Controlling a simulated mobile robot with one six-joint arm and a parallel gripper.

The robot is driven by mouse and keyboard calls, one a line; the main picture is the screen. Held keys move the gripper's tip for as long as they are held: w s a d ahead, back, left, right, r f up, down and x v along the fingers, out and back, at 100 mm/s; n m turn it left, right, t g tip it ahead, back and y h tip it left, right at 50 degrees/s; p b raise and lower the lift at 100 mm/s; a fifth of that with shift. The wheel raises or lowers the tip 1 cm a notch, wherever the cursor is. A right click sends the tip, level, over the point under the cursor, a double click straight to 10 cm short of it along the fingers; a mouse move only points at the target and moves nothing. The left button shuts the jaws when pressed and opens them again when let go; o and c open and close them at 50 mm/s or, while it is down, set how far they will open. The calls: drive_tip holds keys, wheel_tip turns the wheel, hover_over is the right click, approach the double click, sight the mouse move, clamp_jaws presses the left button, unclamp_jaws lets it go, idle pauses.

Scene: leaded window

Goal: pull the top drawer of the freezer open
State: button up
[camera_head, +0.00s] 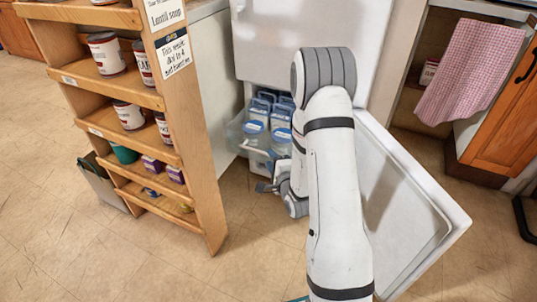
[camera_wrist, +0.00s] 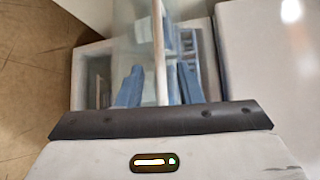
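The freezer compartment (camera_head: 249,95) stands open below a closed white upper door. A clear drawer (camera_head: 236,132) juts out at its front, with several blue-lidded tubs (camera_head: 256,127) visible in it. My gripper (camera_head: 265,187) is low at the drawer's front, partly hidden by my arm. In the wrist view, the two blue fingers of my gripper (camera_wrist: 159,88) are apart. A pale upright bar (camera_wrist: 159,45), seemingly the drawer's front edge or handle, lies between them. A gap shows on its left side; contact on the right is unclear.
The freezer's open lower door (camera_head: 405,205) stands to the right of my arm. A wooden shelf unit (camera_head: 190,130) with cans is close on the left. A pink checked cloth (camera_head: 470,70) hangs at right. Tiled floor is clear at front left.

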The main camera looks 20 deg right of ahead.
drive_tip(key=s, duration=0.3)
drive_tip(key=shift+s+d+r, duration=0.2)
drive_tip(key=shift+s+r, duration=0.1)
drive_tip(key=shift+s, duration=0.1)
drive_tip(key=s+r+n+g+h+p, duration=0.3)
drive_tip(key=r+n+g+p, duration=0.55)
drive_tip(key=r+p, duration=1.35)
drive_tip(key=s+a+r+n+g+p, duration=0.1)
drive_tip(key=s+r+n+p, duration=0.2)
drive_tip(key=s+r, duration=0.4)
drive_tip(key=s+a+r+n+g+y+p, duration=0.1)
drive_tip(key=s+r+n+g+p, duration=0.1)
drive_tip(key=s+r, duration=0.5)
drive_tip(key=s+a+r+n+g+p, duration=0.2)
drive_tip(key=s+r+n+p, duration=0.3)
drive_tip(key=r, duration=0.9)
drive_tip(key=shift+s, duration=1.2)
drive_tip(key=shift+a, duration=0.15)
